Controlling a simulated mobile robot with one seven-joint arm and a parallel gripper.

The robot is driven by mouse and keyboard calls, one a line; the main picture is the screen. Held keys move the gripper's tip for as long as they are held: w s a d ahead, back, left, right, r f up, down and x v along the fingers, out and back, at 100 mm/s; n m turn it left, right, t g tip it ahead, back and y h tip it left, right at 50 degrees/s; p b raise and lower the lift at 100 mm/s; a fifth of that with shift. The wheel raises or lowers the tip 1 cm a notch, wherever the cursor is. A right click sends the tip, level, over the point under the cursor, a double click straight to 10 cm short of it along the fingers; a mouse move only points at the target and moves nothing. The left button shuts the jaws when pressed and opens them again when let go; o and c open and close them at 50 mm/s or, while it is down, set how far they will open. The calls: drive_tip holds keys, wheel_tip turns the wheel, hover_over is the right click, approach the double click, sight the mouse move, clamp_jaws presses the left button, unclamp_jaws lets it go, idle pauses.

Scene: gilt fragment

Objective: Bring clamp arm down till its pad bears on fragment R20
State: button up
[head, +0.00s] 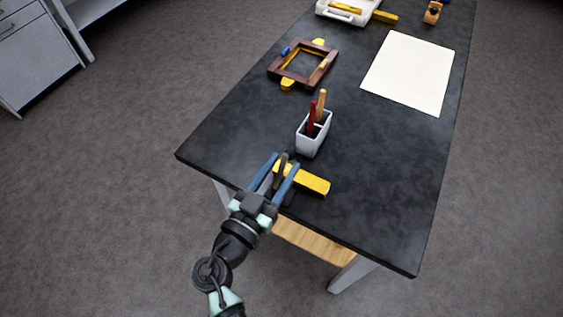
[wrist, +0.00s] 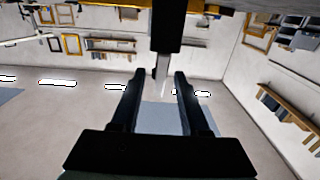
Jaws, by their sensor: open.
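My gripper (head: 283,162) is at the near edge of the dark table, its two blue fingers apart. A dark grey upright piece, seemingly the clamp arm (head: 281,167), stands between the fingers. A yellow gilt bar (head: 308,181), possibly fragment R20, lies just right of the fingers; no label is readable.
A grey holder (head: 312,139) with red and tan handles stands close beyond the gilt bar. Farther back are a brown frame (head: 275,71) with yellow pieces, a white sheet (head: 411,72) and a white tray (head: 342,14). The table's right front area is clear.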

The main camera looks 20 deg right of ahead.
drive_tip(key=shift+w+d, duration=0.1)
drive_tip(key=shift+d, duration=0.1)
clamp_jaws()
idle(1.4)
